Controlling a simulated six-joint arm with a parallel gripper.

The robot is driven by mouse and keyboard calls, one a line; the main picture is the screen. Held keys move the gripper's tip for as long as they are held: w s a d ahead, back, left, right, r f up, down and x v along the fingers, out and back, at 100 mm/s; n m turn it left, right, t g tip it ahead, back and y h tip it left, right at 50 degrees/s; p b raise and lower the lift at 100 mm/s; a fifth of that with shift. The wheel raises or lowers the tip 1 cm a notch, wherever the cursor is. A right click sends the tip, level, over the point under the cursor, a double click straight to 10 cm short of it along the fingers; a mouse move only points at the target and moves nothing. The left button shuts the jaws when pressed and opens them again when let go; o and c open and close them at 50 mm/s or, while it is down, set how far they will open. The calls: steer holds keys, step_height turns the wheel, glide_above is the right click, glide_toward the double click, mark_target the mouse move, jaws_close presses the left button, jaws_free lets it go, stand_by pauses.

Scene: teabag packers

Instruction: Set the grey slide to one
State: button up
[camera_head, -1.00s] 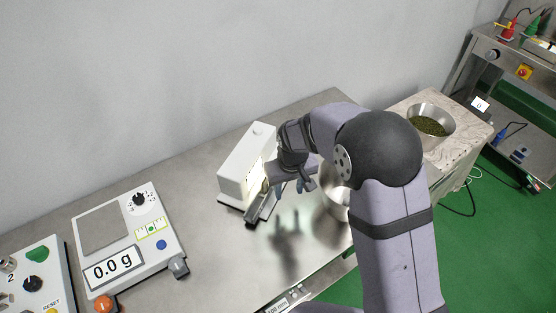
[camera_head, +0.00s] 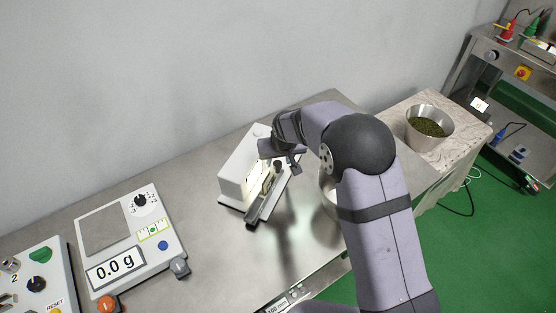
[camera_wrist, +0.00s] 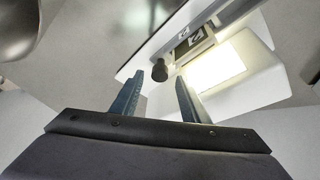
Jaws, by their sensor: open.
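A white boxy device (camera_head: 240,168) with a lit panel stands on the steel table, with a grey rail (camera_head: 263,205) along its front. A dark round knob (camera_head: 277,166) is at the rail's far end. My gripper (camera_wrist: 160,78) is open above this end. In the wrist view the dark knob (camera_wrist: 159,70) shows between and beyond the fingertips; contact cannot be told. The lit panel (camera_wrist: 215,65) and plates with white marks (camera_wrist: 190,40) lie beside it. I cannot make out a part clearly labelled as the grey slide, or its setting.
A scale (camera_head: 130,240) reading 0.0 g, with a dial and grey and orange feet, stands left. A control box (camera_head: 35,280) is at far left. A metal bowl is partly hidden behind my arm. A bowl of green leaves (camera_head: 428,127) stands right. The table's front middle is clear.

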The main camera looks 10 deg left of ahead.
steer(key=shift+x, duration=1.3)
steer(key=shift+c, duration=0.2)
jaws_close()
steer(key=w, duration=0.2)
steer(key=w+d+b, duration=0.1)
steer(key=w, duration=0.5)
steer(key=shift+w+d, duration=0.2)
steer(key=shift+d, duration=0.2)
steer(key=shift+w+d, duration=0.1)
steer(key=shift+w, duration=0.2)
steer(key=shift+r, duration=0.1)
steer(key=shift+w, duration=0.1)
steer(key=shift+o, duration=0.2)
jaws_free()
steer(key=shift+w+d, duration=0.1)
